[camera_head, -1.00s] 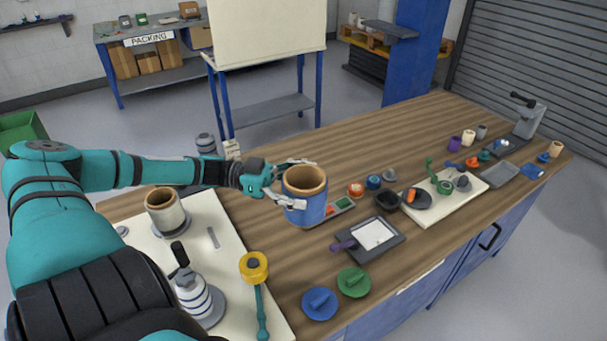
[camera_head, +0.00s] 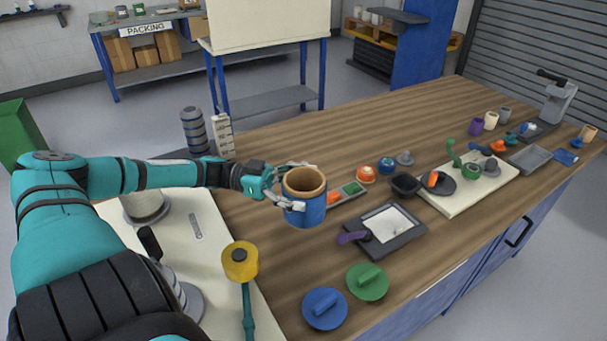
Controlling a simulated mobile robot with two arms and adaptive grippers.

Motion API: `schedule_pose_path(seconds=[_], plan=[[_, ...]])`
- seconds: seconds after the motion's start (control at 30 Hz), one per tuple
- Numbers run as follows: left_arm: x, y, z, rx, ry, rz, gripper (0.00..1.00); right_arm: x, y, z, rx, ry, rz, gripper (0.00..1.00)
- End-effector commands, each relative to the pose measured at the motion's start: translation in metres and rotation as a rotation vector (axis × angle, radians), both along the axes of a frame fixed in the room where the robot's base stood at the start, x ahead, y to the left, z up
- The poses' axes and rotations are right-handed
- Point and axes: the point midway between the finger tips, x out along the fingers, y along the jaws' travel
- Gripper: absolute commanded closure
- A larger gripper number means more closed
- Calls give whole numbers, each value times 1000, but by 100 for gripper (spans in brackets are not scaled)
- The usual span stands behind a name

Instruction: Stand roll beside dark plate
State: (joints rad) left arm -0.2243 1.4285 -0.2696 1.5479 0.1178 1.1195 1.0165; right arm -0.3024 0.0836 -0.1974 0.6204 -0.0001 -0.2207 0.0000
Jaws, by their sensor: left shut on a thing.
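My left gripper (camera_head: 290,188) is shut on a blue roll (camera_head: 306,211) with a brown open core. The roll is upright over the middle of the wooden table; I cannot tell whether its base touches the wood. A dark square plate (camera_head: 408,240) with a white sheet and a purple handle lies to the right of the roll, apart from it. A dark round plate (camera_head: 444,187) with an orange piece lies farther right on a cream board (camera_head: 487,190). My right gripper is out of view.
A red and green strip (camera_head: 351,189) lies just right of the roll. Blue (camera_head: 325,309) and green (camera_head: 368,282) discs lie near the front edge. A yellow-headed tool (camera_head: 240,262) and a pale roll (camera_head: 145,206) are on the left mat. Wood behind the roll is clear.

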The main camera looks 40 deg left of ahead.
Motion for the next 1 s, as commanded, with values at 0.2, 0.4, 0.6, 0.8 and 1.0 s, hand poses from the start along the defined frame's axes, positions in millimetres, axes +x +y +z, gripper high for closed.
schedule_pose_path(seconds=[0.2, 0.4, 0.6, 0.8, 1.0], plan=[[1, 0, -33, -3, -4, 2, 56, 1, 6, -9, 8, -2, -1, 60], [0, -1, -51, -4, -1, 0, 56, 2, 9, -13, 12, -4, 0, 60], [1, 0, -74, -2, -2, 1, 56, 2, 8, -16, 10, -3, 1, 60], [0, 0, -74, 0, -1, -1, 56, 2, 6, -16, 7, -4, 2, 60], [0, 0, -80, -1, -2, 0, 56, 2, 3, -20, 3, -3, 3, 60]])
